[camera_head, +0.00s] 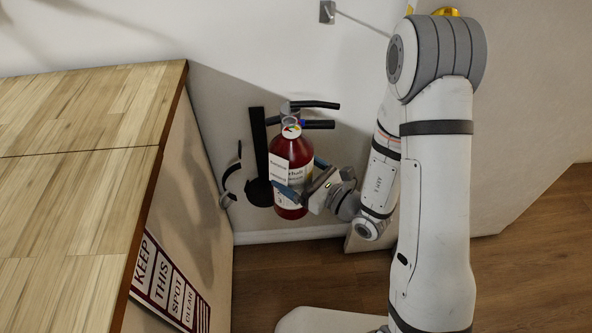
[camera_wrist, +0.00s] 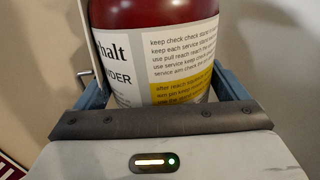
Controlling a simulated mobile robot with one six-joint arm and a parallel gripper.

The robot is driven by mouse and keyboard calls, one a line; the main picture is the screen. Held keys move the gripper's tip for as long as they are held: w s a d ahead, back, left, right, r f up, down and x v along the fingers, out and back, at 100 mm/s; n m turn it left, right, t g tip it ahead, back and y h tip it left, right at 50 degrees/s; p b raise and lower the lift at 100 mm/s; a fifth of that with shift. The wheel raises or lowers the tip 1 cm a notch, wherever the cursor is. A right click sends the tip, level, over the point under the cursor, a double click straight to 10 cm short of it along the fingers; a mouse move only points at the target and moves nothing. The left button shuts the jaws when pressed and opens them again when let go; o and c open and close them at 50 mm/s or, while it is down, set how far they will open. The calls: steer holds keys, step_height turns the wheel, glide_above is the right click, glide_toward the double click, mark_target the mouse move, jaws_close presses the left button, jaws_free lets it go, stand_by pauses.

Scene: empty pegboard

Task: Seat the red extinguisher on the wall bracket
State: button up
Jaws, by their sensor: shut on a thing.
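The red extinguisher (camera_head: 292,158) is upright, with a white label, a round gauge and black handles at its top. My gripper (camera_head: 303,180) is shut around its body from the right, one blue finger on each side. In the wrist view, the extinguisher (camera_wrist: 150,14) fills the space between the fingers of my gripper (camera_wrist: 160,95). A black wall bracket (camera_head: 259,150), a long upright strip with a wider rounded lower end, is directly left of the extinguisher. The extinguisher appears beside it; whether they touch, I cannot tell. The extinguisher's back is hidden.
A wood-topped cabinet (camera_head: 90,110) stands at the left, with a "KEEP THIS SPOT CLEAR" sign (camera_head: 168,285) on its side. A curved black piece (camera_head: 229,180) is near its far end. A small metal plate (camera_head: 327,11) is on the wall above. Wooden floor (camera_head: 540,230) is open at the right.

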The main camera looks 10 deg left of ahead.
steer(key=shift+d+r+p, duration=0.1)
steer(key=shift+r+p, duration=0.25)
steer(key=shift+p, duration=0.05)
steer(key=w+f+b+x, duration=0.1)
steer(key=x, duration=1.1)
steer(key=shift+w+f, duration=0.25)
steer(key=shift+w, duration=0.1)
stand_by(0.7)
stand_by(1.3)
steer(key=shift+d+f+b, duration=0.1)
steer(key=shift+f+b, duration=1.7)
steer(key=shift+b, duration=0.3)
stand_by(2.0)
